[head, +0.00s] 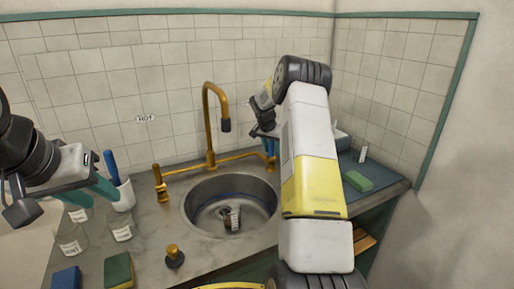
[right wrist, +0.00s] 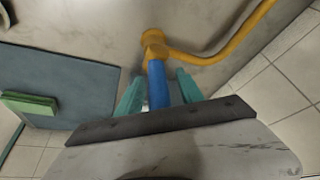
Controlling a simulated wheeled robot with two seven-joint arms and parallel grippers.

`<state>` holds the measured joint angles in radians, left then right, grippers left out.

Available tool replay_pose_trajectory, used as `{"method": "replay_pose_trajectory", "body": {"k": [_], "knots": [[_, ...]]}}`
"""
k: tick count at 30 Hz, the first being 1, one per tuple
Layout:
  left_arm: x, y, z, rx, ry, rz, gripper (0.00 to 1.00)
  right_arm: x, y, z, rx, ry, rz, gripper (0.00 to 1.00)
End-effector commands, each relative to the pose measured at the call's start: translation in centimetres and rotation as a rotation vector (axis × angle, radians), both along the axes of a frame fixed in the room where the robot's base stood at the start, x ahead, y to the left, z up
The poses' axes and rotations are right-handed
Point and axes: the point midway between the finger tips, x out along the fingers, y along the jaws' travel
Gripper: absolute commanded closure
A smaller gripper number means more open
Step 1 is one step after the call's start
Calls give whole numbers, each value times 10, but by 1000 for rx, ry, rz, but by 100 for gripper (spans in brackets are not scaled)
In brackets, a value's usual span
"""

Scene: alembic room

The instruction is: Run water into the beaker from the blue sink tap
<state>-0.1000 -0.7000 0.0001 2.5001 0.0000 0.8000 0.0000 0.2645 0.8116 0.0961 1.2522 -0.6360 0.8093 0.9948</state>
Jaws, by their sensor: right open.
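The beaker (head: 232,218) lies in the round metal sink (head: 188,210), under the brass spout (head: 208,110); whether it is upright or tilted is hard to tell. The blue tap handle (head: 270,147) is at the right end of the brass pipe. In the right wrist view the blue handle (right wrist: 157,85) is between the teal fingers of my right gripper (right wrist: 158,92), which are open around it with gaps visible. My left gripper (head: 92,191) is at the left, above the glassware, its teal fingers apart and empty.
A HOT label (head: 146,119) is on the wall. Glass jars (head: 120,226), a white cup (head: 122,196) and sponges (head: 118,271) stand at the left. A brass knob (head: 174,256) is in front of the sink. A green sponge (head: 357,181) lies on a blue mat (head: 385,188) at the right.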

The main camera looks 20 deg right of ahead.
Motion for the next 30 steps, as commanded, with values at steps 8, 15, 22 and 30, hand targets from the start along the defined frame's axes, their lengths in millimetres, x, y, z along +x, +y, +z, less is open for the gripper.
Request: {"method": "replay_pose_trajectory", "body": {"k": [8,15,22,30], "knots": [[0,0,0,0,0,0,64,0,0,0,0,0,0,68],[0,0,0,0,0,0,64,0,1,0,1,0,0,100],[0,0,0,0,0,0,64,0,2,0,3,0,1,100],[0,0,0,0,0,0,64,0,3,-1,4,0,2,100]]}}
